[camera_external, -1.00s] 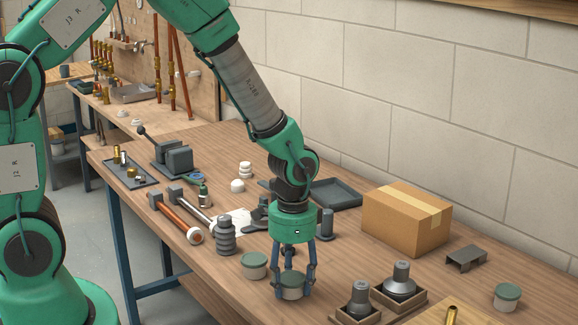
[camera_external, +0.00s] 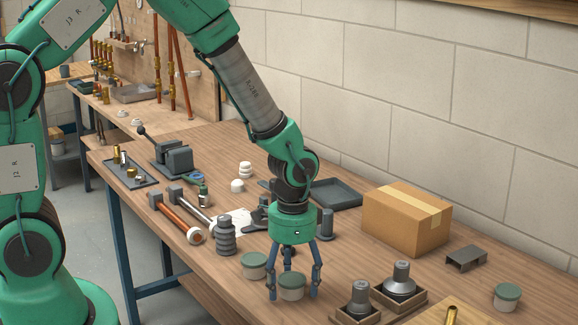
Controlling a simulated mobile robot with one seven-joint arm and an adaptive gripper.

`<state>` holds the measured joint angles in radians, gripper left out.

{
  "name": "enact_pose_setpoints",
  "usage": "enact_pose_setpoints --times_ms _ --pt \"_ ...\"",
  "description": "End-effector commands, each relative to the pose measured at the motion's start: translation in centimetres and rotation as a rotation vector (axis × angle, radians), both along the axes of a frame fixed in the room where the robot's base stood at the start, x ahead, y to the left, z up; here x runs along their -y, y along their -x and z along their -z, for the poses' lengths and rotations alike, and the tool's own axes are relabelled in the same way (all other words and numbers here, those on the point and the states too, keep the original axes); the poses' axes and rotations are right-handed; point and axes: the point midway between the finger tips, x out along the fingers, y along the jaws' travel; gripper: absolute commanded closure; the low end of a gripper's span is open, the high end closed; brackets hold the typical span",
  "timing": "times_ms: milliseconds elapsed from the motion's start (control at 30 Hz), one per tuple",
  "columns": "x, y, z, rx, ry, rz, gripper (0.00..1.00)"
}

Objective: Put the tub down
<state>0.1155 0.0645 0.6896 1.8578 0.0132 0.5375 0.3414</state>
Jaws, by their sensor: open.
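A small white tub with a grey-green lid (camera_external: 292,288) stands upright on the wooden workbench (camera_external: 345,262), near its front edge. My gripper (camera_external: 294,292) points straight down over this tub. Its fingers are spread to either side, apart from the tub's sides. A second tub of the same look (camera_external: 254,266) stands just left and behind, close to the left finger. A third such tub (camera_external: 507,297) stands at the far right of the bench.
Two dark fittings in open boxes, one small (camera_external: 359,301) and one larger (camera_external: 400,282), stand right of my gripper. A cardboard box (camera_external: 406,220) is behind them.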

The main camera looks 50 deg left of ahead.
Motion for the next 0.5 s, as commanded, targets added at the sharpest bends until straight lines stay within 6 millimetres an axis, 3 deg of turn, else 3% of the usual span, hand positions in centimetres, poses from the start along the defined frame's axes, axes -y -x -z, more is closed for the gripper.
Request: enact_pose_setpoints --times_ms 267,500 --pt "0.0 -0.1 -2.1 0.003 0.0 0.0 0.31" --pt "0.1 -0.1 -5.8 0.003 0.0 0.0 0.31"
